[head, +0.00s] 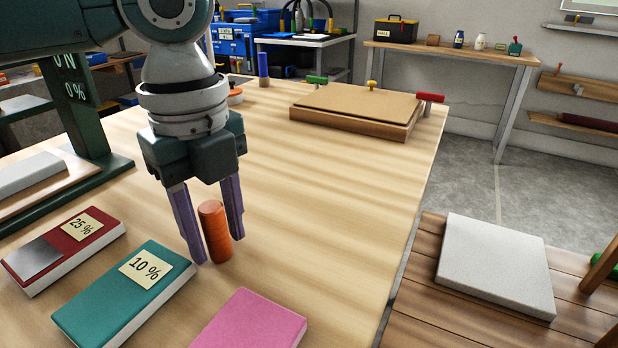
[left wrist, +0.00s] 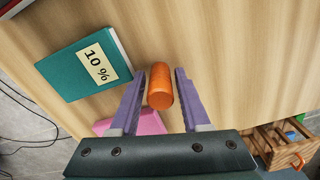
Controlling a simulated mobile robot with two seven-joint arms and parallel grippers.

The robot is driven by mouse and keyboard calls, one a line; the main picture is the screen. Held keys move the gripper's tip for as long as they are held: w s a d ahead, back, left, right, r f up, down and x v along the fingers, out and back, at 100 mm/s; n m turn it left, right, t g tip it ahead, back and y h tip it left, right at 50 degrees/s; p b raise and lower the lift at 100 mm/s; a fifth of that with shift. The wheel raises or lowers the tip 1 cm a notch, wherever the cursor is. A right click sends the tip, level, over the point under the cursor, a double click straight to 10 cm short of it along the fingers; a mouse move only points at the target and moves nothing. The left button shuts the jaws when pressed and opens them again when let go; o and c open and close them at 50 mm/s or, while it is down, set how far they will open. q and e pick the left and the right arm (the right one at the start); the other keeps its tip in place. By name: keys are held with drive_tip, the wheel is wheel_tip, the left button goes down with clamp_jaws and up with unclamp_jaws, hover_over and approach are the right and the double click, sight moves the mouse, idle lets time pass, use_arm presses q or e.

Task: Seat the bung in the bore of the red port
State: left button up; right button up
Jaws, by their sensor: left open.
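An orange cylinder (head: 214,232), which looks like the bung, stands upright on the wooden table. My left gripper (head: 217,249) points down with its two purple fingers on either side of it. In the left wrist view the orange cylinder (left wrist: 160,88) lies between the open fingers (left wrist: 160,72), with a gap visible on both sides. A red cylindrical piece (head: 431,97), perhaps the red port, sticks out at the right corner of a wooden box at the table's far end. Its bore cannot be made out. My right gripper is not in view.
The wooden box (head: 357,124) also carries a green piece (head: 316,79) and a yellow piece (head: 371,85). A red "25 %" block (head: 80,228), a teal "10 %" block (head: 118,300) and a pink block (head: 252,322) lie near the front. The table's middle is clear.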

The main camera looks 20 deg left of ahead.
use_arm(q)
clamp_jaws()
drive_tip(key=shift+r, duration=0.15)
idle(0.4)
wheel_tip(320, 180, up, 20)
drive_tip(key=p, duration=0.5)
wheel_tip(320, 180, up, 12)
drive_tip(key=r+n+p, duration=0.1)
drive_tip(key=n+p, duration=1)
drive_tip(key=p, duration=0.1)
hover_over(210, 207)
drive_tip(key=d, duration=0.3)
drive_tip(key=s+r+n+p, duration=0.2)
drive_tip(key=r+n+p, duration=0.1)
drive_tip(key=r+p, duration=1.1)
drive_tip(key=s+d+r+n+p, duration=0.1)
drive_tip(key=s+r+n+p, duration=0.2)
drive_tip(key=r+p, duration=1.2)
drive_tip(key=s+r+n+p, duration=0.2)
drive_tip(key=r+n+p, duration=0.3)
drive_tip(key=r+p, duration=0.9)
drive_tip(key=p, duration=0.2)
drive_tip(key=shift+s+d+r+p, duration=0.25)
drive_tip(key=shift+s+r+p, duration=0.1)
